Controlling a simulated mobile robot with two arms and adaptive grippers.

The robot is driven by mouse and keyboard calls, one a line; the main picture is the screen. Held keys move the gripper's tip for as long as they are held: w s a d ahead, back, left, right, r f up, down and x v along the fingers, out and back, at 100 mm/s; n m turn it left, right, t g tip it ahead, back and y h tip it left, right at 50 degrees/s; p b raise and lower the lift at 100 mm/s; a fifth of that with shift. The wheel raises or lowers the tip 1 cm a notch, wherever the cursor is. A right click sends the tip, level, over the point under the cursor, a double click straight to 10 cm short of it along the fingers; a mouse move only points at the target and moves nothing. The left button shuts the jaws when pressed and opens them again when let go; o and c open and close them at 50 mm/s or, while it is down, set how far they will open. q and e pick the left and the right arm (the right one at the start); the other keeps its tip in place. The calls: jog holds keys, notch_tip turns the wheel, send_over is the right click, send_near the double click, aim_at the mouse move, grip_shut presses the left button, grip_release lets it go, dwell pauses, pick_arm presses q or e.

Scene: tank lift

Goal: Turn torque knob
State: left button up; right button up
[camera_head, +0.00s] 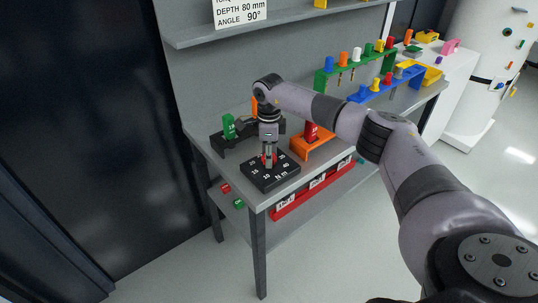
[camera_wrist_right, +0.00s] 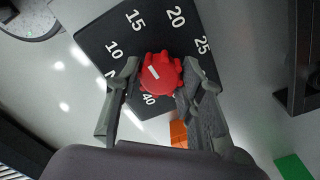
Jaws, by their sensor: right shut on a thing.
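The torque knob (camera_wrist_right: 160,73) is red with a white pointer mark and sits on a black dial plate (camera_wrist_right: 114,33) with white numbers. In the right wrist view the fingers of my right gripper (camera_wrist_right: 158,82) are on both sides of the knob, shut on it. In the head view the black dial box (camera_head: 263,181) stands on the front corner of the grey workbench. My right gripper (camera_head: 269,158) points down over it and mostly hides the knob. The white mark lies toward the upper left of the knob's middle in the wrist view. My left gripper is not in view.
On the workbench (camera_head: 204,152) stand a green-handled tool (camera_head: 229,127) in a black holder, an orange stand (camera_head: 312,145), and green (camera_head: 325,80) and blue (camera_head: 402,82) racks with several tools. A red bin (camera_head: 308,194) with labels is below. A shelf (camera_head: 230,33) is above.

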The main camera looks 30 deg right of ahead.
jog(key=m, duration=0.4)
jog(key=shift+r+m, duration=0.1)
jog(key=shift+m, duration=0.2)
jog(key=m+p, duration=0.1)
jog(key=m, duration=0.3)
jog(key=shift+m, duration=0.3)
jog(key=m+p, duration=0.1)
jog(key=m, duration=0.3)
jog(key=shift+m, duration=0.3)
jog(key=m+p, duration=0.1)
jog(key=m, duration=0.3)
jog(key=shift+m, duration=0.4)
jog(key=o, duration=1.2)
jog(key=shift+c, duration=0.2)
